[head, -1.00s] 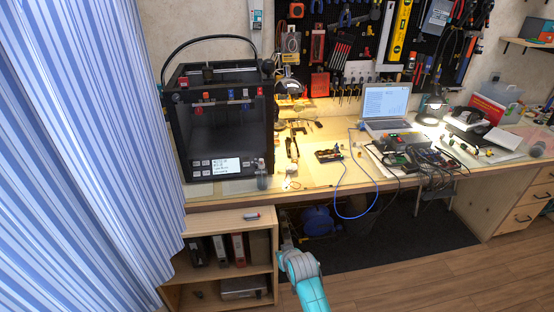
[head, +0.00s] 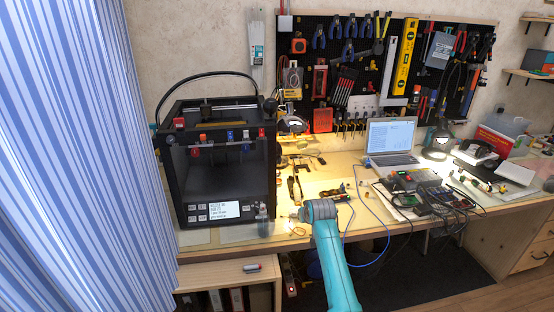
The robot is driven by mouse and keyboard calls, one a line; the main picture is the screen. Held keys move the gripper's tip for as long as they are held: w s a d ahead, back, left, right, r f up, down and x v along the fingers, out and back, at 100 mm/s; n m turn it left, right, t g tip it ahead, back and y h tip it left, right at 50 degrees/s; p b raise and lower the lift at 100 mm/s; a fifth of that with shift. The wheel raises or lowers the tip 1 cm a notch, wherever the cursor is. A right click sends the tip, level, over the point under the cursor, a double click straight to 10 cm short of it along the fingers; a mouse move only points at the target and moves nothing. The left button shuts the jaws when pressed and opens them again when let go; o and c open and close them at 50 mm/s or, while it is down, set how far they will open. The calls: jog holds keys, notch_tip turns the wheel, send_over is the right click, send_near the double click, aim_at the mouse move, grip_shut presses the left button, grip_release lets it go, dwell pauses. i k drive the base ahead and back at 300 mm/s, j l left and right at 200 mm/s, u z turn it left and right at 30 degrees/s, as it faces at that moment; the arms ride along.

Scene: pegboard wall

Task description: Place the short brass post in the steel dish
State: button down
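My teal arm (head: 335,265) rises from the bottom edge, and its upper end is over the front edge of the bench. A small grey part at its tip (head: 296,215) may be my gripper; it is too small to tell its fingers or anything held. A small pale round thing (head: 297,231) near the bench's front edge may be the steel dish, but I cannot be sure. Small yellowish pieces (head: 344,187) lie on the bench right of the arm's tip; I cannot tell whether one is the short brass post.
A black 3D printer (head: 222,160) stands on the left of the bench, with a small bottle (head: 262,221) at its corner. A laptop (head: 392,138), a lit lamp (head: 440,140) and cabled electronics (head: 425,190) fill the right. A blue cable (head: 387,232) hangs over the front edge.

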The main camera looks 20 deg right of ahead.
aim_at(280, 160)
jog(key=i+l, duration=0.15)
jog(key=i, duration=0.4)
jog(key=i+l, duration=0.15)
jog(key=i, duration=0.4)
jog(key=i+l, duration=0.15)
jog(key=i, duration=0.4)
